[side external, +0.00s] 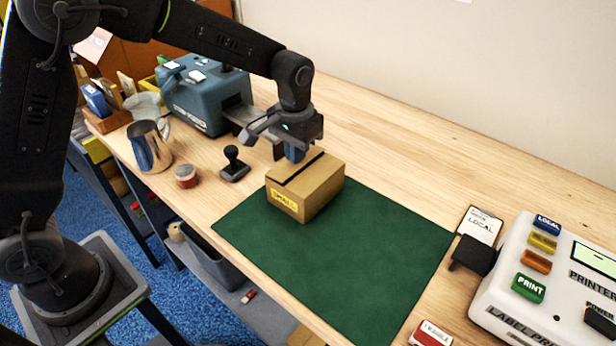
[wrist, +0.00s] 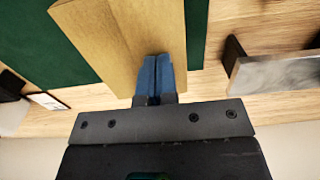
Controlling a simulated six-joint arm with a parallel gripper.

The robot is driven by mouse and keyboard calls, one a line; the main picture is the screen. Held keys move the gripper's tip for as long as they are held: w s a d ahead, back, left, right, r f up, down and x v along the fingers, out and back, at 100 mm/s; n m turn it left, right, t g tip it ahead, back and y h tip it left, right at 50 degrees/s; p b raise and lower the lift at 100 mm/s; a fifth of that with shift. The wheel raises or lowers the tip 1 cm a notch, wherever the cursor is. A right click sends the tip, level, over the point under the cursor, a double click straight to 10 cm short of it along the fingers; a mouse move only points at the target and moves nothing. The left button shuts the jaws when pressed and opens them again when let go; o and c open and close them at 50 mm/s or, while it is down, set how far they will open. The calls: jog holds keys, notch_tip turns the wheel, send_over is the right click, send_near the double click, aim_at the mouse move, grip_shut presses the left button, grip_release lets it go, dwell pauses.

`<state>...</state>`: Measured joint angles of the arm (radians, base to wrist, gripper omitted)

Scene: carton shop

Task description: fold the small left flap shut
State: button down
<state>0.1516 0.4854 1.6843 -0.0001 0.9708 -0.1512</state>
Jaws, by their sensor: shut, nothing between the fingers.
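A small brown carton (side external: 318,190) with a yellow label on its near face sits on the green mat (side external: 370,260). Its top looks mostly covered, with a dark gap running lengthwise across it. I cannot pick out the small left flap as a separate piece. My gripper (side external: 296,156) is shut and empty at the carton's far upper edge. In the wrist view, its blue fingertips (wrist: 157,62) are pressed together and overlap the tan carton surface (wrist: 120,40). Whether they touch it is unclear.
A blue-grey machine (side external: 205,95), a black-handled stamp (side external: 234,165), a small round tin (side external: 186,176) and a metal pitcher (side external: 150,146) stand left of the carton. A label printer (side external: 550,285) stands at right. The mat's right part is clear.

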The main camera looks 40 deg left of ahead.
jog(key=shift+r, duration=3.4)
